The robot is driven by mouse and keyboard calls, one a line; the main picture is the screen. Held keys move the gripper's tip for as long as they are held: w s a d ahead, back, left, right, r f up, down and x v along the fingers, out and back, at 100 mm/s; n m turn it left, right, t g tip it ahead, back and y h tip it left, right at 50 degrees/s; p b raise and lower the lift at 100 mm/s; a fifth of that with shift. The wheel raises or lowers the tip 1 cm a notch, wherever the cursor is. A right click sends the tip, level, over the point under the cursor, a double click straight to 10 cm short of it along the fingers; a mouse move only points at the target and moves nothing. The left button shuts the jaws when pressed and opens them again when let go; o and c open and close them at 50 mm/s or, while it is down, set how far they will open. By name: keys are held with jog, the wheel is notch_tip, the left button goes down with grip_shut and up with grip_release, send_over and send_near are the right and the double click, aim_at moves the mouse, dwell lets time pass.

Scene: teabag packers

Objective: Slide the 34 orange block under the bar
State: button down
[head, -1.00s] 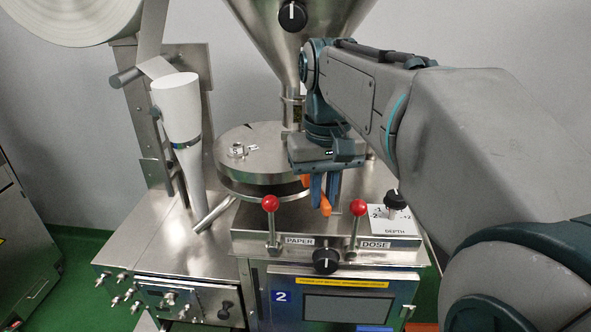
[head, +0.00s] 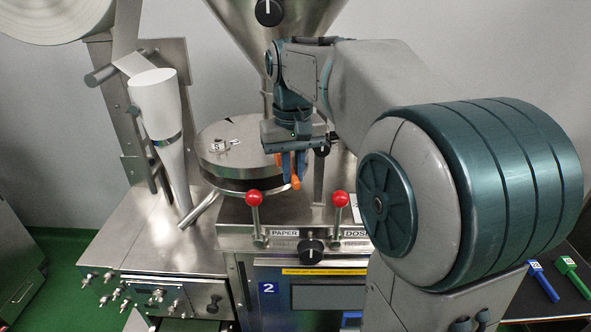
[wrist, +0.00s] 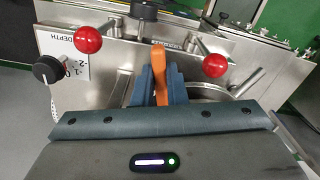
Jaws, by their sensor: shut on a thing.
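My gripper (head: 293,172) is shut on an orange block (head: 296,183), a slim piece that sticks out below and behind the blue fingers. No number on it is readable. In the wrist view my gripper (wrist: 157,82) has the orange block (wrist: 160,66) upright between its fingers. The block is in the air above the machine's top, behind and between two red-knobbed levers and right of the round steel drum (head: 212,154).
Red knobs (head: 253,198) and (head: 340,199) stand up at the front of the panel. A steel hopper (head: 290,30) is above and behind my gripper. A white paper cone (head: 158,105) stands left. Blue (head: 543,281) and green (head: 575,276) handled items lie far right.

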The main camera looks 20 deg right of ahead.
jog(key=shift+w+p, duration=1)
jog(key=shift+w, duration=1.05)
jog(key=c, duration=1.4)
grip_release()
jog(key=shift+s+f, duration=0.1)
